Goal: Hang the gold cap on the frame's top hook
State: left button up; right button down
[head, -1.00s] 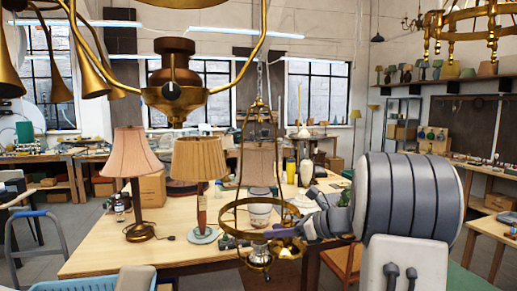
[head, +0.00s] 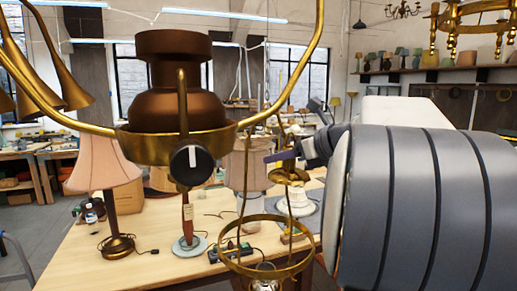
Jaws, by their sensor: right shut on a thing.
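My right gripper (head: 277,157) comes in from the right and is shut on the gold cap (head: 291,175), which shows just below its fingers. The gold frame (head: 262,270) hangs in the middle, with a wide ring at the bottom and thin rods rising from it. The gripper and cap are at the height of the rods, well above the ring. I cannot tell their distance from the rods in depth. The frame's top hook is not clear; a curved brass arm crosses that area. My left gripper is not in view.
A large brass chandelier (head: 172,105) with curved arms fills the near upper left. On the wooden table (head: 150,268) stand a pink-shaded lamp (head: 105,168), a lamp base (head: 188,243) and a power strip (head: 231,252). My right arm covers the right side.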

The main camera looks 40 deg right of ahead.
jog(key=shift+w+r, duration=0.15)
jog(key=shift+w, duration=0.15)
jog(key=shift+w+d, duration=0.15)
jog(key=shift+w, duration=0.5)
jog(key=w+d+p, duration=0.2)
jog(key=w+p, duration=0.1)
jog(key=w, duration=0.7)
jog(key=shift+d+f, duration=0.2)
dwell(0.5)
dwell(0.7)
jog(key=shift+f, duration=0.1)
jog(key=shift+f+b, duration=0.4)
jog(key=shift+f, duration=0.2)
